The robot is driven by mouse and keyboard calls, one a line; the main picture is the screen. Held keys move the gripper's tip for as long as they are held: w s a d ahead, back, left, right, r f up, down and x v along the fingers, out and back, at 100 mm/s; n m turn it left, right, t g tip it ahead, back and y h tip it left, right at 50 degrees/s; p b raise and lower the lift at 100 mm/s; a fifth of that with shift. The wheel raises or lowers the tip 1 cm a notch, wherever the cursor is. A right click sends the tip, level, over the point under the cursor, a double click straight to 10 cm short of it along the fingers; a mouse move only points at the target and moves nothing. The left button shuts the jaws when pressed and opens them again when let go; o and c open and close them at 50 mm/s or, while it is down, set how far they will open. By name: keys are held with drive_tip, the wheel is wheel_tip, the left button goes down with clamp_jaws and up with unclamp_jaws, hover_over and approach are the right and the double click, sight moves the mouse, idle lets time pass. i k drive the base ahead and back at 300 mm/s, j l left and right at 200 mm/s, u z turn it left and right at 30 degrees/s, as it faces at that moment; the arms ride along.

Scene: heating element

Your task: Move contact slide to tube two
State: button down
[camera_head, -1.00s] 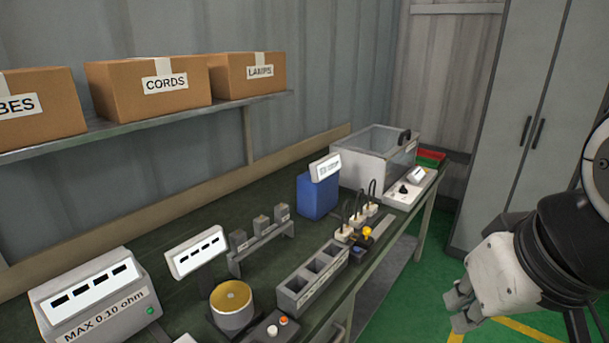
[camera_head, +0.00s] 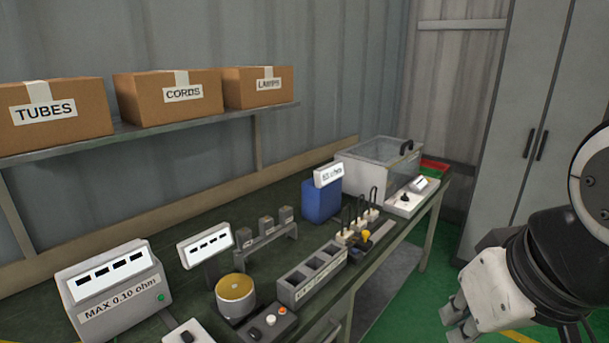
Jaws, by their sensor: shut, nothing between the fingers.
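A small yellow-knobbed piece (camera_head: 365,237) sits at the front right of the workbench, beside several small white blocks (camera_head: 346,236) with dark cords rising from them. It looks like the contact slide, but it is too small to be sure. I cannot make out a mark for tube two. My gripper (camera_head: 456,318) is shut and empty. It hangs at the lower right, in front of the bench and well apart from the yellow-knobbed piece.
The bench (camera_head: 275,217) also bears a grey box with square wells (camera_head: 312,275), a yellow-topped round pot (camera_head: 236,295), a meter box (camera_head: 113,290), a blue container (camera_head: 321,200) and a clear-lidded tank (camera_head: 372,165). A tall cabinet (camera_head: 520,130) stands at right. Green floor lies beside the bench.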

sight(363, 244)
drive_tip(key=i+l, duration=0.15)
drive_tip(key=i, duration=0.25)
drive_tip(key=i+l, duration=0.15)
drive_tip(key=i, duration=0.25)
drive_tip(key=i+l, duration=0.1)
drive_tip(key=i, duration=0.3)
